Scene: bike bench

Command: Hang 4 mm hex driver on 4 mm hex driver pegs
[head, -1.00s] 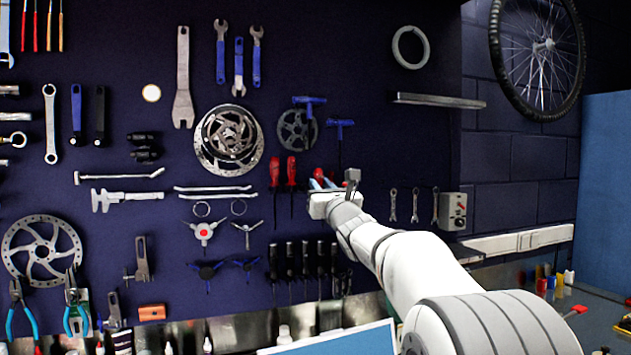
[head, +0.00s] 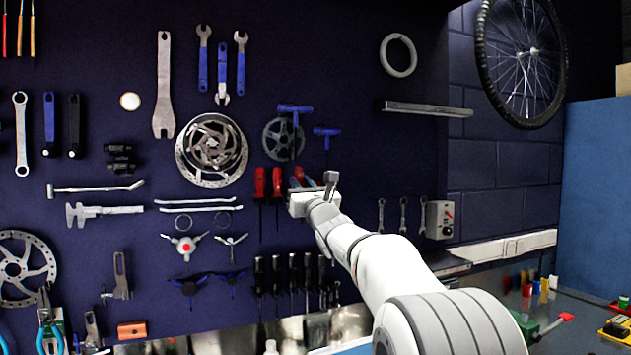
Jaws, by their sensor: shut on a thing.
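My gripper (head: 316,192) is in front of the pegboard, right of the red-handled screwdrivers, and is seen from behind. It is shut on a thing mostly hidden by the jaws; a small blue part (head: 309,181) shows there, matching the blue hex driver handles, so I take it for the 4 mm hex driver. Two blue T-handle drivers show above, a larger one (head: 295,109) and a smaller one (head: 327,131); their sizes cannot be read. The 4 mm driver's pegs cannot be made out.
Red-handled screwdrivers (head: 277,183) hang just left of my gripper, and black-handled ones (head: 292,270) below it. Small wrenches (head: 403,212) and a grey box (head: 439,219) are to its right. A metal shelf (head: 428,108) juts out at upper right.

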